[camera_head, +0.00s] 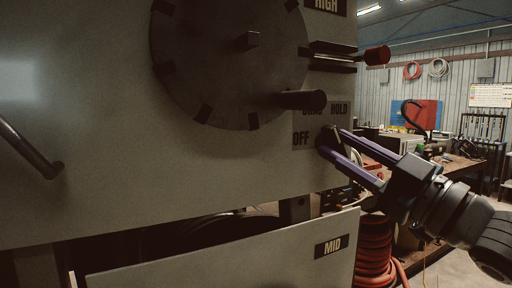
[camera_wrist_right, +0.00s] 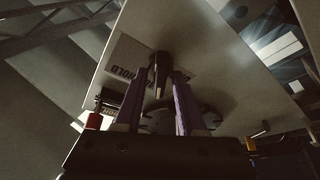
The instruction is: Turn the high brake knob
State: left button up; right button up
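The high brake knob (camera_head: 328,138) is a small dark knob at the lower right of the pale upper panel, beside the words OFF and HOLD; a third word is partly covered. It also shows in the right wrist view (camera_wrist_right: 159,72), near the fingertips. My right gripper (camera_head: 334,143) reaches in from the right with two purple fingers. In the wrist view the right gripper (camera_wrist_right: 161,80) has its fingers apart, one on each side of the knob. I cannot tell whether either finger touches it. My left gripper is not in view.
A large dark disc (camera_head: 215,75) with a protruding handle (camera_head: 303,100) sits just above the knob. A red-tipped lever (camera_head: 376,55) sticks out at the upper right. A lower panel marked MID (camera_head: 250,255) stands below. A cluttered workbench (camera_head: 450,165) is behind on the right.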

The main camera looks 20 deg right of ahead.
jog(key=shift+o, duration=0.7)
jog(key=shift+s+f, duration=0.15)
jog(key=shift+s, duration=0.05)
jog(key=b+v, duration=0.4)
jog(key=v, duration=0.5)
jog(key=shift+s, duration=0.25)
jog(key=shift+d, duration=0.15)
